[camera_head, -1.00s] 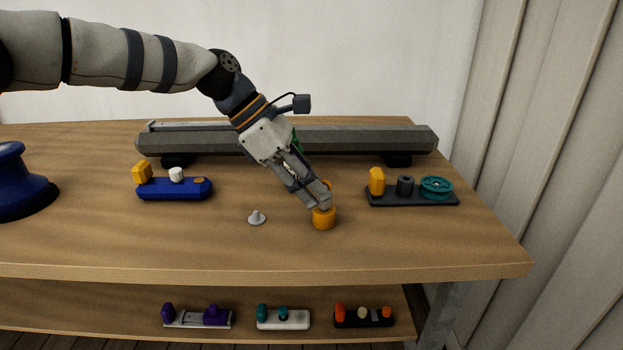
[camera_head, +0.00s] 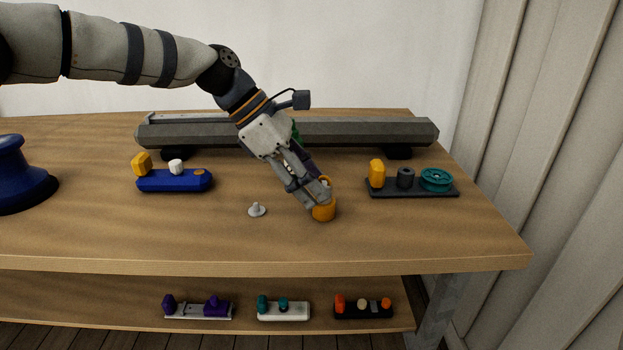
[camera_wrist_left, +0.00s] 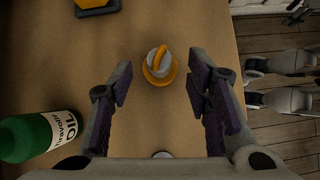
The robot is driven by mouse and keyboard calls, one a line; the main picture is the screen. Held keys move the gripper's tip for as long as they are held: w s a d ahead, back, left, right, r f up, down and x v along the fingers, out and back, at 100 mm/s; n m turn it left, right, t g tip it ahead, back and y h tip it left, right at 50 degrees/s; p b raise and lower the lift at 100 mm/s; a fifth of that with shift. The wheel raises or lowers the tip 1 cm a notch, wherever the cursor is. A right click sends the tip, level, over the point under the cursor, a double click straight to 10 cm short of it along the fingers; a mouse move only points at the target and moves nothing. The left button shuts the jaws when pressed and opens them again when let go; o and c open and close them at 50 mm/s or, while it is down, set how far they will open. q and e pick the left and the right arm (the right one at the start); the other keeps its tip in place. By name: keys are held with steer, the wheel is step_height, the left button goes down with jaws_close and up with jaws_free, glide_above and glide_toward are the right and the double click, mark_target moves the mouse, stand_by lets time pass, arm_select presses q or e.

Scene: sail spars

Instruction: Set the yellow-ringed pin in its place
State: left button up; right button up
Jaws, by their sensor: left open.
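The yellow-ringed pin (camera_wrist_left: 164,52) shows in the left wrist view as a grey round top with a yellow ring standing across it. It sits in a squat orange round holder (camera_head: 323,212) on the table. My left gripper (camera_head: 318,194) is open and reaches down at a slant over the holder. In the left wrist view its two purple-padded fingers (camera_wrist_left: 165,82) are spread to either side of the pin, with clear gaps. In the head view the fingers hide much of the pin.
A small grey cone-like piece (camera_head: 257,210) stands left of the holder. A blue block (camera_head: 174,182) is farther left, a dark plate (camera_head: 412,189) with a teal wheel is right. The long grey spar (camera_head: 370,133) lies behind. A green oil bottle (camera_wrist_left: 38,137) stands close to the gripper.

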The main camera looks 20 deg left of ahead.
arm_select(q)
steer(key=v, duration=1.2)
steer(key=shift+f, duration=0.1)
